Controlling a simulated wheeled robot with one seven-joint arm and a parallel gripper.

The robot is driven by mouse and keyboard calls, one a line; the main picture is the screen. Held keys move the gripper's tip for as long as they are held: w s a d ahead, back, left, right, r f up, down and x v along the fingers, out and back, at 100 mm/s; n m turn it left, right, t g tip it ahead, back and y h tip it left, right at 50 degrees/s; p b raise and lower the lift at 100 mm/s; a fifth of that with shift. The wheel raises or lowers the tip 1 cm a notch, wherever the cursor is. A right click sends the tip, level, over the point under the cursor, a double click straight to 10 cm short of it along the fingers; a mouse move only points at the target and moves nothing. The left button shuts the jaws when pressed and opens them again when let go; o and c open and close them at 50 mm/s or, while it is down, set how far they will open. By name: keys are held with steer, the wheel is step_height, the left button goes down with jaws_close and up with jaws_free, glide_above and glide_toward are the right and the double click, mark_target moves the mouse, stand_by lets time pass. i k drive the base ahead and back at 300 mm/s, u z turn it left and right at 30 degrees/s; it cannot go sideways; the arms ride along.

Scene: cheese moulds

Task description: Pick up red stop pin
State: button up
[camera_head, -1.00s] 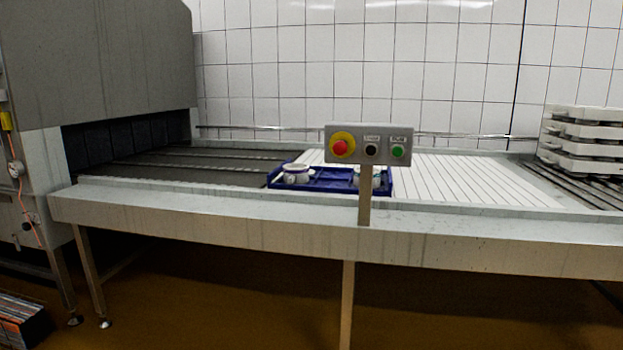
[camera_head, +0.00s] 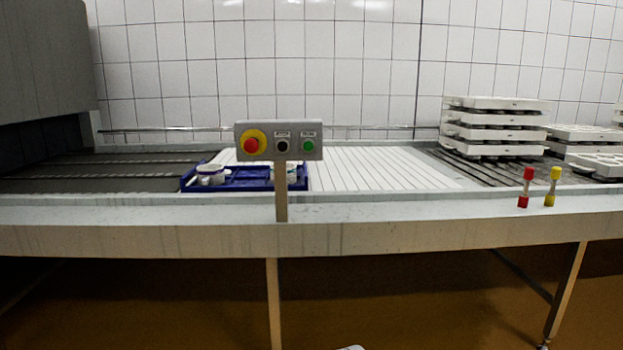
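A red stop pin (camera_head: 527,174) stands upright on the front ledge of the conveyor table, at the right in the head view. It has a red top, a pale middle and a red base. A similar yellow pin (camera_head: 554,186) stands upright just to its right, a small gap apart. My gripper cannot be made out; only a small pale shape shows at the bottom edge of the view, and I cannot tell what it is.
The table's front ledge (camera_head: 400,207) runs across the view. A control box (camera_head: 278,141) with red, black and green buttons stands on a post at its front. A blue crate (camera_head: 240,184) holds white containers. Stacked white moulds (camera_head: 495,119) stand behind the pins. The ledge between post and pins is clear.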

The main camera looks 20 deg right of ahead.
mark_target(528, 173)
steer(key=z, duration=1.7)
